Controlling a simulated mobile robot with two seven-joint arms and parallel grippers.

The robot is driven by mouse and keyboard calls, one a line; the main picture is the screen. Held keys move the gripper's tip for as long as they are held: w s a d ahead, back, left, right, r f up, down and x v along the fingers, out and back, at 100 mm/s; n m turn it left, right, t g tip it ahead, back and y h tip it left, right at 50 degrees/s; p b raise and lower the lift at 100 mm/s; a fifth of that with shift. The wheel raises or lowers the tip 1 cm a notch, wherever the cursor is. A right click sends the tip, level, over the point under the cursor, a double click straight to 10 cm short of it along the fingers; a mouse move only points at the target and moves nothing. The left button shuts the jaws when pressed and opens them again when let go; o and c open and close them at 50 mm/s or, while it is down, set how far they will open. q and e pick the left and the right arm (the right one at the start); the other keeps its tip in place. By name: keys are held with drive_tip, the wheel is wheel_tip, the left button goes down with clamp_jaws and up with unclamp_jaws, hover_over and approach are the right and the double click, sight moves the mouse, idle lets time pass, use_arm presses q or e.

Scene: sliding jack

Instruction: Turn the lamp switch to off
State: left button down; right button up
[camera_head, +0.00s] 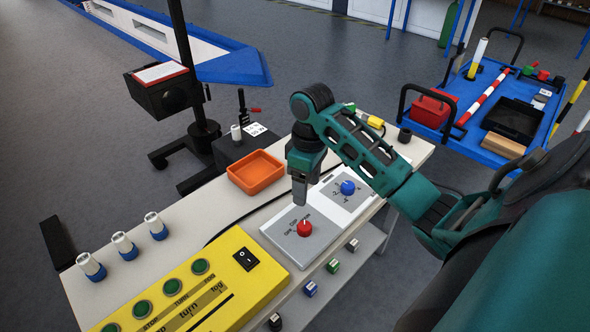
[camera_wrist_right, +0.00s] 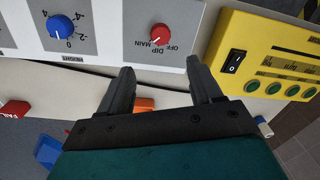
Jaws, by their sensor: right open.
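The lamp switch is a red knob (camera_head: 304,228) on a grey plate (camera_head: 283,244), with the markings OFF, DIP and MAIN around it. The red knob also shows in the right wrist view (camera_wrist_right: 161,28), ahead of my fingers. Which marking it points to is too small to tell. My right gripper (camera_head: 300,196) hangs fingers down just above and behind the knob, apart from it. In the right wrist view its two fingers (camera_wrist_right: 158,80) are spread with nothing between them. My left gripper is out of view.
A yellow panel (camera_head: 238,290) with green buttons and a black rocker switch (camera_head: 246,259) stands to the left. An orange tray (camera_head: 256,172) lies behind. Several small vials line the table's left side.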

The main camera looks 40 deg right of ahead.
sight(305, 225)
drive_tip(key=f, duration=1.2)
drive_tip(key=shift+s+a+f, duration=0.3)
drive_tip(key=shift+f, duration=0.05)
drive_tip(key=shift+c, duration=0.3)
drive_tip(key=c, duration=1)
